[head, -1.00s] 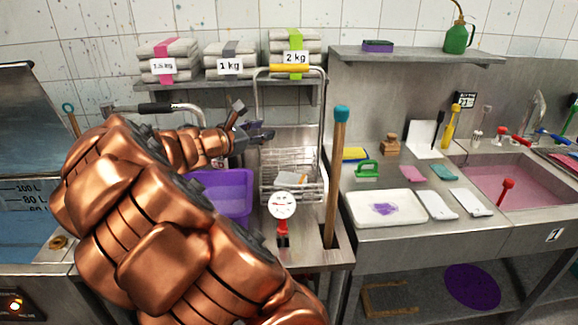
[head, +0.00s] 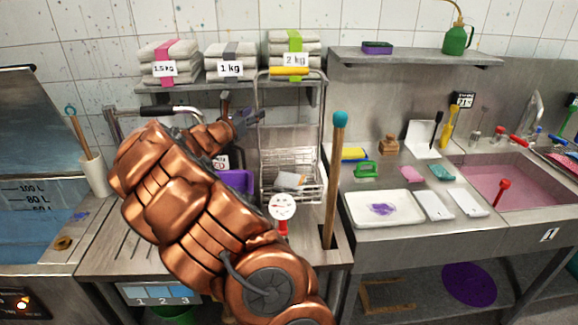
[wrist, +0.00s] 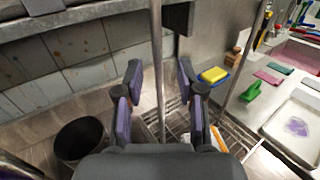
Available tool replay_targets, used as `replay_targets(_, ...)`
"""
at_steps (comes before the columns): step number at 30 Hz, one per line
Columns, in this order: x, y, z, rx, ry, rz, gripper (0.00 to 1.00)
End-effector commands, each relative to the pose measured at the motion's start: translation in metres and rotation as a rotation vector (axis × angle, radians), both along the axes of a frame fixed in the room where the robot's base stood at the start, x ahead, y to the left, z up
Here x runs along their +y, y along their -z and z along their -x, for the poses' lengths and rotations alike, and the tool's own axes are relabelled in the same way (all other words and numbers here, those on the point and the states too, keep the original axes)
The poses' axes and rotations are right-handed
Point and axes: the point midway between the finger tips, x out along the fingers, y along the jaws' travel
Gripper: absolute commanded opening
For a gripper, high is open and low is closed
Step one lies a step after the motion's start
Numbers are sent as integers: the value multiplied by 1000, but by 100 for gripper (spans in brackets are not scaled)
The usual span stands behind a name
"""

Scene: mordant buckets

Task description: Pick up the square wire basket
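The square wire basket (head: 290,185) stands on the steel bench, with a tall wire handle topped by a yellow grip (head: 289,71). A small pale and orange item lies in it. In the wrist view the basket's wire mesh (wrist: 232,139) shows below the fingers. My gripper (head: 255,118) is beside the handle's left upright, below the yellow grip. In the wrist view my gripper (wrist: 160,85) is open, and one upright rod (wrist: 157,60) appears between its fingers. I cannot tell whether either finger touches it.
A steel shelf (head: 215,88) with labelled cloth stacks hangs behind. A wooden stick (head: 336,185) with a teal end stands just right of the basket. A white dial (head: 282,207) is in front. A purple tub (head: 238,181) sits to the left, and a white tray (head: 385,207) to the right.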

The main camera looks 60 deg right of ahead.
Motion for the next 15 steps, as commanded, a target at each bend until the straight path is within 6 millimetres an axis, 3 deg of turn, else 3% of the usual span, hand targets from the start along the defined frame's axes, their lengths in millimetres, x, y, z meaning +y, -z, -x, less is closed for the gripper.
replay_targets(6,-23,0,-2,4,0,-2,38)
replay_targets(15,-26,0,-3,2,0,-1,38)
